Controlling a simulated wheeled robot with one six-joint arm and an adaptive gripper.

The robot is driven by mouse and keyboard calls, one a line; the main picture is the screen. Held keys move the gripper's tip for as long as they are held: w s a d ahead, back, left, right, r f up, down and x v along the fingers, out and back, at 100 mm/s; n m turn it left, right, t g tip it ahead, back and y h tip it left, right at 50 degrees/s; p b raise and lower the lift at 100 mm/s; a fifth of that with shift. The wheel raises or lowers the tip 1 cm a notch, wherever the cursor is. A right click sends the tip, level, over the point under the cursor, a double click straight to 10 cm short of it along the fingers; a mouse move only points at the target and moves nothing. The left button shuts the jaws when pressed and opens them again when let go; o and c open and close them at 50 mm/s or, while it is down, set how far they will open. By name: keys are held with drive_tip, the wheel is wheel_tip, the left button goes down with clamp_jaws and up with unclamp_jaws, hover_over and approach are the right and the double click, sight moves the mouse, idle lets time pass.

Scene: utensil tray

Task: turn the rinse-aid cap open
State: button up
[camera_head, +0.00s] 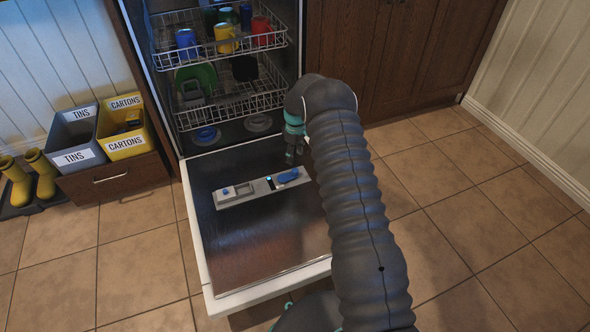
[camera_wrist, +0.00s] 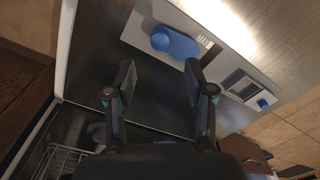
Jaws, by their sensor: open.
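The rinse-aid cap is the larger blue piece (camera_head: 288,175) at the right end of a pale dispenser strip (camera_head: 235,200) on the lowered dishwasher door. In the wrist view the blue cap (camera_wrist: 178,44) has a round knob at one end and lies beside the word MAX on the strip (camera_wrist: 141,27). My gripper (camera_head: 293,156) is above the door, near the cap's end of the strip. In the wrist view my gripper (camera_wrist: 159,75) is open and empty. Its two fingers point toward the cap and appear apart from it.
The strip also has a compartment with a small blue button (camera_head: 225,191). Behind the door are the lower rack (camera_head: 235,103) and the upper rack (camera_head: 205,50) with mugs. Tins and cartons bins (camera_head: 125,130) stand at left. The rest of the door (camera_head: 262,240) is clear.

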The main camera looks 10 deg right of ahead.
sight(295, 170)
wheel_tip(295, 170, down, 8)
drive_tip(key=shift+f, duration=0.15)
drive_tip(key=shift+c, duration=0.3)
clamp_jaws()
